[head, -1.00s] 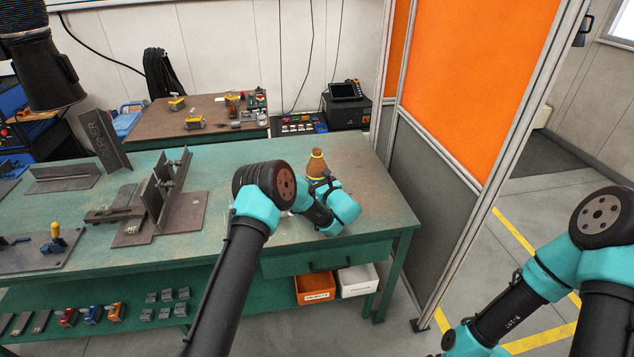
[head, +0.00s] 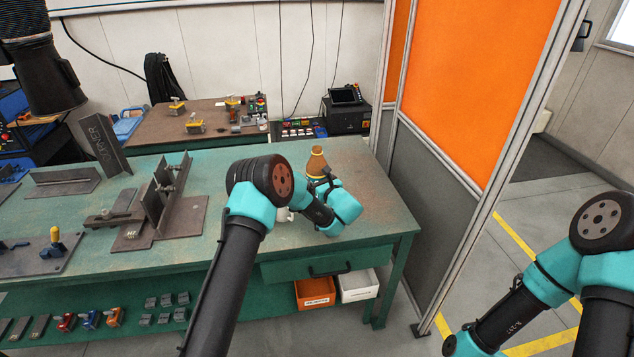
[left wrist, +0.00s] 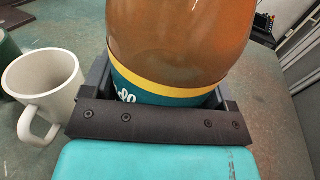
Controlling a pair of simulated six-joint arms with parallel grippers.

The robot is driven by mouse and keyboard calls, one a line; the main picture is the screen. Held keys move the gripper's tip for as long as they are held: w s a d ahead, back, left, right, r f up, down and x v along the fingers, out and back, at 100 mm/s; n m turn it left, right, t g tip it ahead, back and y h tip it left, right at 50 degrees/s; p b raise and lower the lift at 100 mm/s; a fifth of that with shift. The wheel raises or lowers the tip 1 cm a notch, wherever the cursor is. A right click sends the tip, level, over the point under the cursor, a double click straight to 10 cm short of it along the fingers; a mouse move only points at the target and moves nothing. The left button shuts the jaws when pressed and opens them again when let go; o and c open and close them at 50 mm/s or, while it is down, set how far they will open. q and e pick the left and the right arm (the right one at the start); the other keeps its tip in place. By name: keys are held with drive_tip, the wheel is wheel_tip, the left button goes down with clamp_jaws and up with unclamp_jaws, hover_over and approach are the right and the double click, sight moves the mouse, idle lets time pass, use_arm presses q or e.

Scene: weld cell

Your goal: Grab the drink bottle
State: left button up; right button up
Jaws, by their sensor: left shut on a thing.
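The drink bottle (left wrist: 180,50) fills the upper middle of the left wrist view. It is amber, with a yellow band and a teal label at its lower part. In the head view its top (head: 316,160) shows behind my left wrist, and the rest is hidden. My left gripper (left wrist: 165,95) is shut on the bottle, one finger on each side of the label.
A white mug (left wrist: 42,95) stands just left of the gripper. The green workbench (head: 375,200) has free room right of the bottle. Steel plates and fixtures (head: 160,205) stand on its left half. An orange partition (head: 480,70) rises beyond its right end.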

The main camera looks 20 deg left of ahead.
use_arm(q)
drive_tip(key=s+d, duration=0.2)
drive_tip(key=s, duration=0.5)
drive_tip(key=s+d+r, duration=0.1)
drive_tip(key=s+d, duration=0.1)
drive_tip(key=s, duration=0.5)
drive_tip(key=shift+r, duration=0.25)
drive_tip(key=shift+s+d, duration=0.1)
drive_tip(key=shift+s, duration=0.05)
drive_tip(key=shift+d, duration=0.1)
idle(0.5)
